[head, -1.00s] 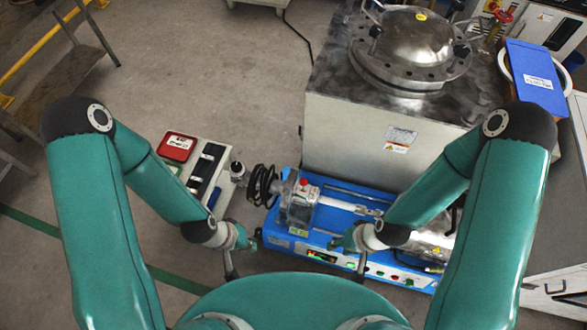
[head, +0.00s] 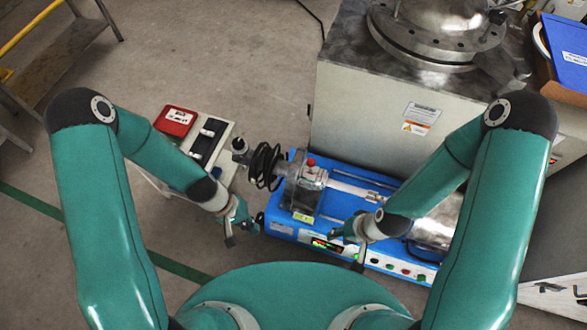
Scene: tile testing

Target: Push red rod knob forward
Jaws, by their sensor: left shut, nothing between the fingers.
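The red rod knob (head: 311,162) is a small red cap on top of a grey metal and clear block on the blue machine (head: 277,217). My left gripper (head: 230,241) is shut and empty. It is to the left of the machine and nearer to me than the knob, apart from it. My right gripper (head: 359,264) shows in front of the machine's front panel, below and right of the knob. Its fingers overlap in this view, so I cannot tell whether it is open.
A black coiled hose (head: 264,167) sits left of the knob's block. A white bench (head: 222,162) with a red case (head: 176,121) stands further left. A large metal cabinet (head: 375,115) stands behind the machine.

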